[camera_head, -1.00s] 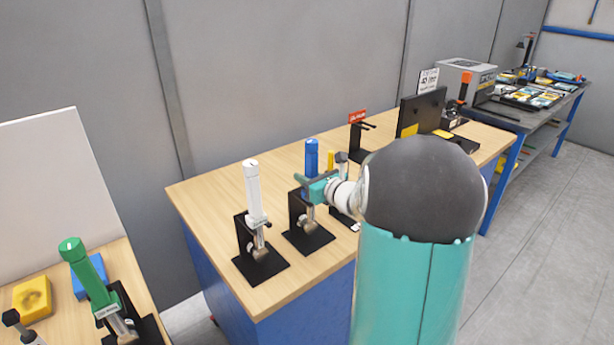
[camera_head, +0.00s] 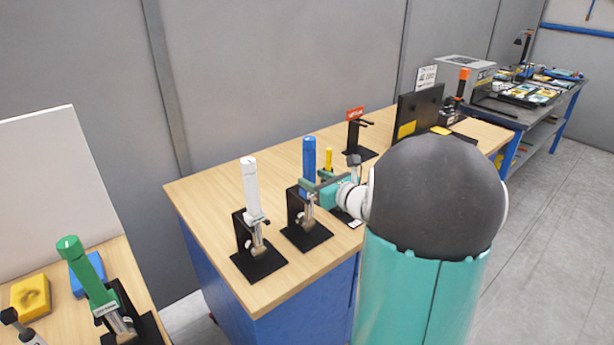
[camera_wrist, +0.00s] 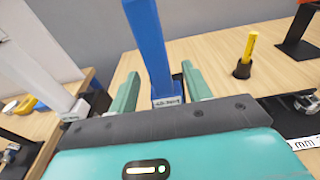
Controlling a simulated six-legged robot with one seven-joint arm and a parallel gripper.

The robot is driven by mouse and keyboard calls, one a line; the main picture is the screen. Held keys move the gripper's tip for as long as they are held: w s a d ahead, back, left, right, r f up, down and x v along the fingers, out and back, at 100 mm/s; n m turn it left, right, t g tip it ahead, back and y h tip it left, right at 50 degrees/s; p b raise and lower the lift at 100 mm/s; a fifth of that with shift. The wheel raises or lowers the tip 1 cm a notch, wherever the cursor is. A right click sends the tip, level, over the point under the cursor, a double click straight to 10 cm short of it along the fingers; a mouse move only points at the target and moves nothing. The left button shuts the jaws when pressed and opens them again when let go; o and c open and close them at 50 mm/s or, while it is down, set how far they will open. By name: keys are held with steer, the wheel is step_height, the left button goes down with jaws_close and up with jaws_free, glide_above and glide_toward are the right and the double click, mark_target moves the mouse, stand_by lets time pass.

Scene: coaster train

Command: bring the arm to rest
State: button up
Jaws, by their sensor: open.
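My gripper (camera_head: 310,188) is at the blue-handled tool standing in a black holder on the wooden workbench. In the wrist view my two teal fingers (camera_wrist: 160,95) are spread, one on each side of the blue handle (camera_wrist: 149,45), with gaps showing between. The blue handle also shows upright in the head view (camera_head: 309,158). The lower part of its holder is partly hidden behind my gripper in the wrist view. My arm reaches in from the right over the bench.
A white-handled tool (camera_head: 250,185) stands in its holder just left. A yellow marker (camera_wrist: 248,48) stands to the right. A green-handled tool (camera_head: 85,268) is on the left bench.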

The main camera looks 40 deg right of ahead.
steer(key=s+r, duration=0.1)
steer(key=s, duration=0.8)
steer(key=shift+d+r, duration=0.15)
steer(key=s+a+n+g+y, duration=0.3)
steer(key=a+n+g+y, duration=0.4)
steer(key=a+n, duration=1.4)
steer(key=s+a+n+g+h, duration=0.4)
steer(key=s+a+n+h, duration=0.3)
steer(key=s+a+n, duration=0.3)
steer(key=shift+a+n+h, duration=0.2)
steer(key=shift+n+h, duration=0.1)
steer(key=shift+n, duration=2)
steer(key=shift+s, duration=0.1)
